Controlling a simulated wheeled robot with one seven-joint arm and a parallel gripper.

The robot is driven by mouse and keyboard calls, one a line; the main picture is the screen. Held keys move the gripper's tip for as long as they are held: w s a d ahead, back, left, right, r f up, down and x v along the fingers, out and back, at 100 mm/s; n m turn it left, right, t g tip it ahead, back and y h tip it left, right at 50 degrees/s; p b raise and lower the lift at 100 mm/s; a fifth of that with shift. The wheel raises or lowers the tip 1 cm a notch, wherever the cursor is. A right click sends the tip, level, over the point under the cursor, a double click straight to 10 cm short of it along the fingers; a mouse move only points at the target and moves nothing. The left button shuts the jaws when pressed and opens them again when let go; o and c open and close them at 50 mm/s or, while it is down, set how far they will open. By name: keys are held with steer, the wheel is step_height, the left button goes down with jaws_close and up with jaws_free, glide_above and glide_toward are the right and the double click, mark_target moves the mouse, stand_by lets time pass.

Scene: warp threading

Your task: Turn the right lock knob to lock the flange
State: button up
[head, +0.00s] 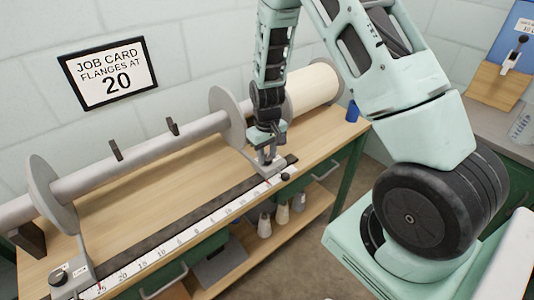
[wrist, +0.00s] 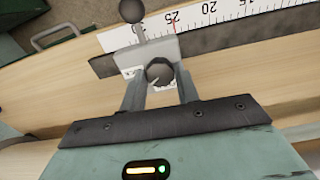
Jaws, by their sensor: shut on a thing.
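The right flange (head: 228,116) is a grey disc on the horizontal roller. Its grey carriage (head: 247,160) sits at the scale on the bench. The right lock knob (wrist: 158,72) is a dark round knob with a pale line pointing to the lower left in the wrist view. My gripper (head: 266,158) reaches down onto the carriage. In the wrist view my gripper's fingers (wrist: 159,88) are shut on the knob, one on each side. White label pieces beside it are partly hidden. A dark ball handle (head: 285,177) stands at the carriage's front.
The white scale (head: 190,243) runs along the bench; a red mark shows near 25 in the wrist view. A left flange (head: 50,190) and its carriage (head: 72,276) stand at the left. A job card (head: 110,73) reads flanges at 20. Bottles (head: 282,213) stand on the lower shelf.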

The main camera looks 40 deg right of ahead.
mark_target(267, 158)
steer(key=m, duration=0.6)
steer(key=shift+p, duration=0.35)
steer(key=shift+m, duration=0.3)
steer(key=o, duration=1)
step_height(267, 158, up, 18)
steer(key=shift+f+b, duration=0.25)
steer(key=shift+b, duration=0.2)
